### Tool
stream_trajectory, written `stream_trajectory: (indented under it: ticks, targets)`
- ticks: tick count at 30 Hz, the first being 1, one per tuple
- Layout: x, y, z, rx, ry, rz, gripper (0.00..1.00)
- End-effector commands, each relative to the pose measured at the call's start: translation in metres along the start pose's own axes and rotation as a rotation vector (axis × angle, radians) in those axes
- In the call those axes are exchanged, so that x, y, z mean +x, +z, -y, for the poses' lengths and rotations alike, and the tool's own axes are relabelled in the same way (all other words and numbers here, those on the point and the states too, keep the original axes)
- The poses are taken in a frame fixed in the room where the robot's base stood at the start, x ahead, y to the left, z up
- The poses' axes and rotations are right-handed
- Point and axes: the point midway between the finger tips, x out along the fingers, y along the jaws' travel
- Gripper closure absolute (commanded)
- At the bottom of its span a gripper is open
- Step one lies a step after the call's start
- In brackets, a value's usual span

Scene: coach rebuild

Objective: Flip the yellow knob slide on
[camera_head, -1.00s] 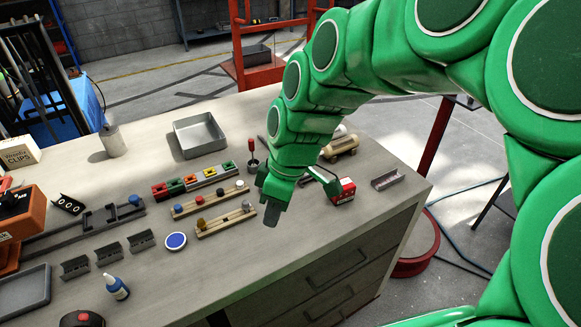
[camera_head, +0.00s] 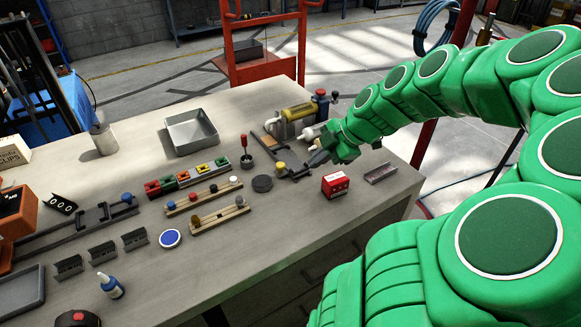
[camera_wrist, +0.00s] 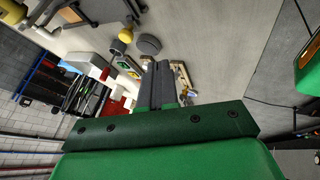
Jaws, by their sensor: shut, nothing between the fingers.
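The yellow knob (camera_head: 281,166) stands upright on a dark slide rail (camera_head: 298,174) near the right part of the bench. The rail runs from the knob up to the right, and its far part is hidden by my gripper. My gripper (camera_head: 316,158) is shut and empty, to the right of the knob and close above the rail. I cannot tell whether it touches the rail. In the wrist view the yellow knob (camera_wrist: 126,36) shows up and left of my shut fingers (camera_wrist: 164,84), apart from them.
A black round puck (camera_head: 262,184) lies just left of the rail. A red box (camera_head: 335,185) and a grey channel piece (camera_head: 381,173) lie on the near right. A yellowish cylinder device (camera_head: 292,122) stands behind. A red-handled tool in a cup (camera_head: 246,160) stands to the left.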

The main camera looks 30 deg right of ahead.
Motion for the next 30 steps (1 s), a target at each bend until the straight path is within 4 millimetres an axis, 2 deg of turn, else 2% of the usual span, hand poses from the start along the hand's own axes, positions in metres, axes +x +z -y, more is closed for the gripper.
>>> stream_trajectory:
  ticks: [5, 17, 23, 30]
  targets:
    - [-0.002, 0.012, -0.002, -0.027, 0.023, 0.001, 1.00]
    - [-0.001, 0.012, -0.002, -0.031, 0.024, 0.002, 1.00]
    - [0.017, 0.013, -0.003, -0.030, 0.024, 0.002, 1.00]
    - [0.056, 0.011, -0.002, -0.030, 0.019, -0.001, 1.00]
